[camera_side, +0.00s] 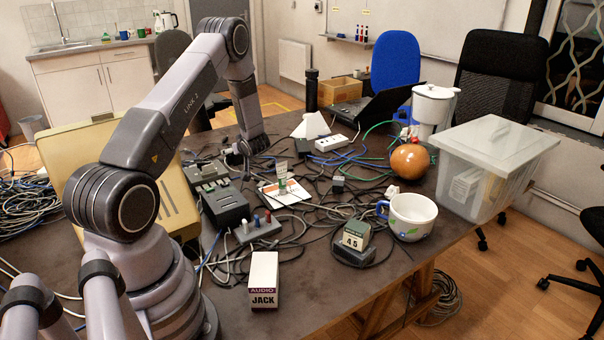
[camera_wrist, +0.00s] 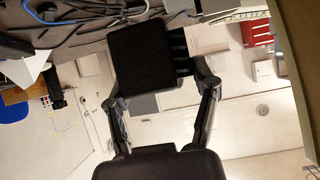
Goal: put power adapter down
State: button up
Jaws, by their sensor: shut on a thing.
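The power adapter (camera_wrist: 142,62) is a black box between the two fingers of my gripper (camera_wrist: 158,84) in the wrist view. My gripper is shut on it. In the side view my gripper (camera_side: 252,144) is low over the back left part of the cluttered table (camera_side: 228,303). A small dark block (camera_side: 233,157) shows just left of the gripper there and may be the adapter. I cannot tell from these views whether the adapter touches the table.
Loose cables (camera_side: 300,222) cover much of the table. A grey switch box (camera_side: 226,206), a white power strip (camera_side: 331,143) and a white card (camera_side: 285,192) lie near my gripper. A cup (camera_side: 412,222), an orange ball (camera_side: 409,162) and a clear bin (camera_side: 487,178) stand at right.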

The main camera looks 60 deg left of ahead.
aim_at(241, 158)
jog(key=w+a+f, duration=0.1)
jog(key=f, duration=0.1)
jog(key=w+a+f, duration=0.1)
jog(key=a+f, duration=0.1)
jog(key=w+a+f, duration=0.1)
jog(key=shift+w+a+f, duration=0.2)
jog(key=shift+w+f, duration=0.05)
jog(key=shift+f, duration=0.15)
jog(key=shift+w+a+f, duration=0.1)
jog(key=shift+f, duration=0.8)
jog(key=shift+w+a+f, duration=0.1)
jog(key=shift+f, duration=0.8)
jog(key=shift+f, duration=0.15)
jog(key=o, duration=1)
jog(key=shift+c, duration=0.2)
